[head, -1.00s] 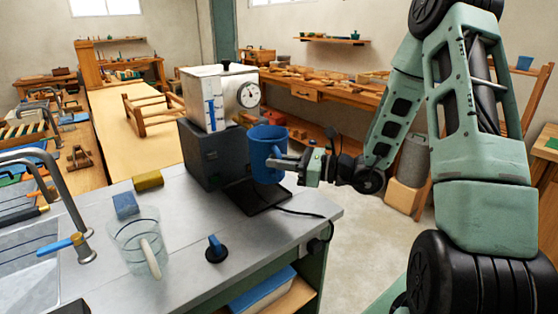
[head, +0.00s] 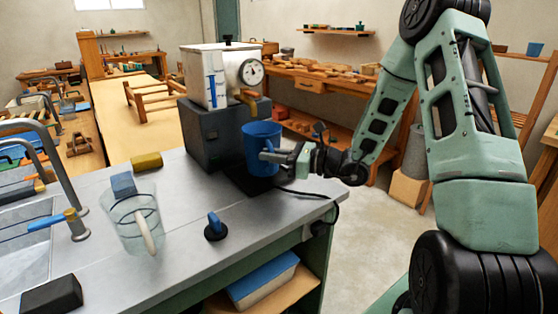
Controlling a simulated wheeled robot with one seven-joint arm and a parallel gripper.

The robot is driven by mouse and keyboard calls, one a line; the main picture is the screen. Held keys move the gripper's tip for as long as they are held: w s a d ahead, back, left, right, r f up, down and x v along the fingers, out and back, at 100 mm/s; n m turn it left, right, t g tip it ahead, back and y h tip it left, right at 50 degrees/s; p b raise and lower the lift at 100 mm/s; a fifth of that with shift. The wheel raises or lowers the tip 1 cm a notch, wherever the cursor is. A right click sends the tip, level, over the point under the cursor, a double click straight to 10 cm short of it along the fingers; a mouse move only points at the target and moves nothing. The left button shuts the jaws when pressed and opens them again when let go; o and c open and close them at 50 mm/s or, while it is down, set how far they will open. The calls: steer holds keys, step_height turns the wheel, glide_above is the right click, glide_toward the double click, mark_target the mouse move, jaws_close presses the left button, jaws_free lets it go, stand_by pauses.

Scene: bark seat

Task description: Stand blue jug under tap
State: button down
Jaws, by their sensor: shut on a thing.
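The blue jug (head: 259,150) is upright at the front right of the dark block, over or on the dark plate (head: 238,183); I cannot tell whether its base touches. My gripper (head: 274,156) is shut on the jug at its right side, by the handle. A brass-coloured tap (head: 247,97) sticks out below the dial of the white boxy tank (head: 205,78), just above and left of the jug's rim. Whether the jug's mouth is straight below the spout is unclear. Another tap (head: 77,224) with a blue lever stands by the sink at left.
The tank rests on the dark block (head: 208,135). A clear jug (head: 135,222), a blue block (head: 123,184), a yellow sponge (head: 146,161) and a blue-handled knob (head: 215,228) are on the grey counter (head: 180,260). A dark cable runs right of the plate.

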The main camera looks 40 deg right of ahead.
steer(key=shift+w+f+b, duration=0.35)
steer(key=shift+w+f, duration=0.15)
steer(key=shift+w, duration=0.3)
steer(key=shift+w+f+b, duration=0.35)
steer(key=shift+w+f, duration=0.1)
steer(key=shift+w, duration=0.3)
steer(key=shift+f+b, duration=0.35)
steer(key=shift+f, duration=0.2)
steer(key=c, duration=1.4)
jaws_free()
steer(key=shift+o, duration=0.2)
steer(key=shift+s, duration=0.1)
steer(key=b+v, duration=0.1)
steer(key=v, duration=1.6)
steer(key=shift+s+d, duration=0.1)
steer(key=shift+d, duration=0.05)
